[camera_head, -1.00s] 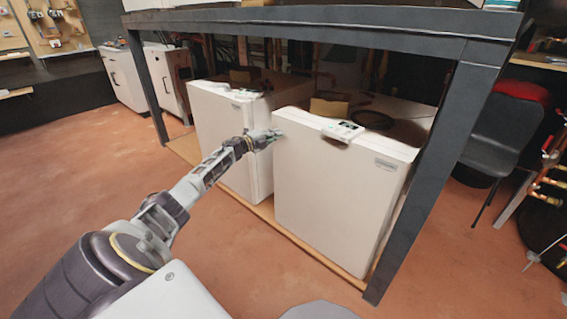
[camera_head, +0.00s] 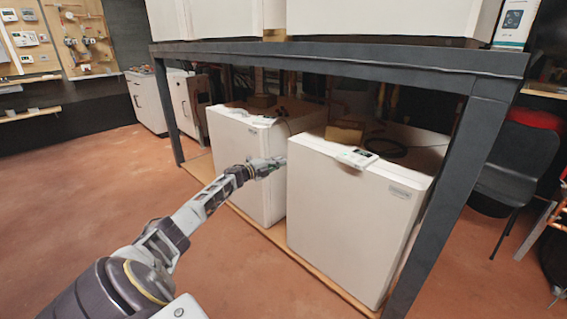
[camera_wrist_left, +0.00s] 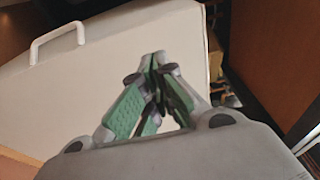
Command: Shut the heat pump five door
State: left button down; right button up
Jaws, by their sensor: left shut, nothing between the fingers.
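Two white box-shaped heat pumps stand side by side on a low wooden board under a dark metal frame: the left heat pump (camera_head: 245,165) and the right heat pump (camera_head: 345,225). I cannot read which is number five. Both front panels look upright; I cannot tell a door gap. My left gripper (camera_head: 278,162) is shut and empty, in front of the gap between them, near the right unit's left edge. In the left wrist view its green-padded fingers (camera_wrist_left: 158,60) meet before a white panel (camera_wrist_left: 95,95) with a white handle (camera_wrist_left: 57,38). Contact is unclear. My right gripper is not in view.
The frame's dark front leg (camera_head: 445,190) stands right of the right unit, and its top beam (camera_head: 330,62) crosses above both. A black chair (camera_head: 515,165) stands at the right. Open reddish floor (camera_head: 90,200) lies at the left.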

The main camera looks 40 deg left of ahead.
pick_arm(q)
jog(key=s+a+p, duration=0.1)
jog(key=s+a, duration=0.4)
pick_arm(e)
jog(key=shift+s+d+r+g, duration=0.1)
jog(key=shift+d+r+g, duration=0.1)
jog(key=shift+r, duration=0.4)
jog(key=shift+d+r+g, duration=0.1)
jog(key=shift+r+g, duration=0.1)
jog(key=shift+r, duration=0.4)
pick_arm(q)
jog(key=shift+w+f, duration=0.1)
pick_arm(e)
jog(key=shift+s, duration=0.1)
